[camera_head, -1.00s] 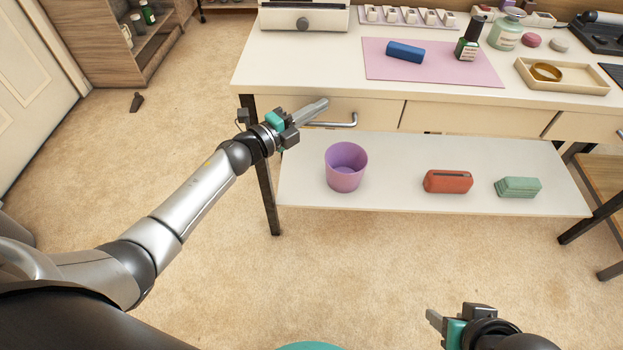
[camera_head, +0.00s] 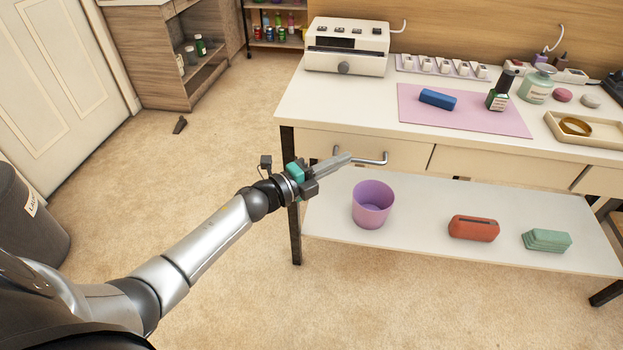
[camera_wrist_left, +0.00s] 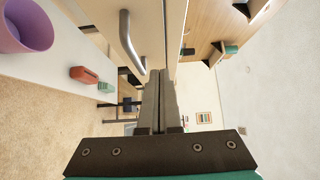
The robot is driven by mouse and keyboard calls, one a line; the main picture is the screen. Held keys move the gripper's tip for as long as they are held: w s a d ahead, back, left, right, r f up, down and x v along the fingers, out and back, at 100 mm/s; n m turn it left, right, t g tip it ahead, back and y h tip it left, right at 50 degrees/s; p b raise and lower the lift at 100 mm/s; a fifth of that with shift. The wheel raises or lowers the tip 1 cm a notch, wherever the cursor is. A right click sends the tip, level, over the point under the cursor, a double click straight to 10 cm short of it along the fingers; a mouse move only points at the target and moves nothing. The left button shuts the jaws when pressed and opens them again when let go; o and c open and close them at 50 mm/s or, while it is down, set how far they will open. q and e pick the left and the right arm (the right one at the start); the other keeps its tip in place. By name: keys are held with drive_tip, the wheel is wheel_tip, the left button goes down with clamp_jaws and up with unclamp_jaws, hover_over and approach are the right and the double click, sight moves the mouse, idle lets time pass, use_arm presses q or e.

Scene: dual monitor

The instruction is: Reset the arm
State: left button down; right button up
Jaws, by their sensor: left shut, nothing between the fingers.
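My left gripper (camera_head: 342,162) is shut and empty. Its arm reaches in from the lower left, and the fingers point right, in front of the table's left drawer (camera_head: 405,154) and close to its metal handle (camera_head: 372,159). I cannot tell from the head view whether they touch the handle. In the left wrist view the closed fingers (camera_wrist_left: 160,105) run up the middle, and the handle (camera_wrist_left: 130,42) lies just left of them, apart from them. My right gripper is out of view.
The white table (camera_head: 340,110) carries a white device (camera_head: 346,46), a pink mat (camera_head: 465,118) with a blue case (camera_head: 437,99), and bottles. The lower shelf (camera_head: 335,220) holds a purple bin (camera_head: 372,205), a red case (camera_head: 473,228) and a green stack (camera_head: 546,241).

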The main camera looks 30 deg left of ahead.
use_arm(q)
drive_tip(key=p+v, duration=0.1)
drive_tip(key=v, duration=0.6)
drive_tip(key=shift+p, duration=0.4)
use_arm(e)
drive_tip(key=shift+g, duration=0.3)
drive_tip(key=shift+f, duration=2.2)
use_arm(q)
drive_tip(key=shift+a+f, duration=0.1)
drive_tip(key=shift+a, duration=0.05)
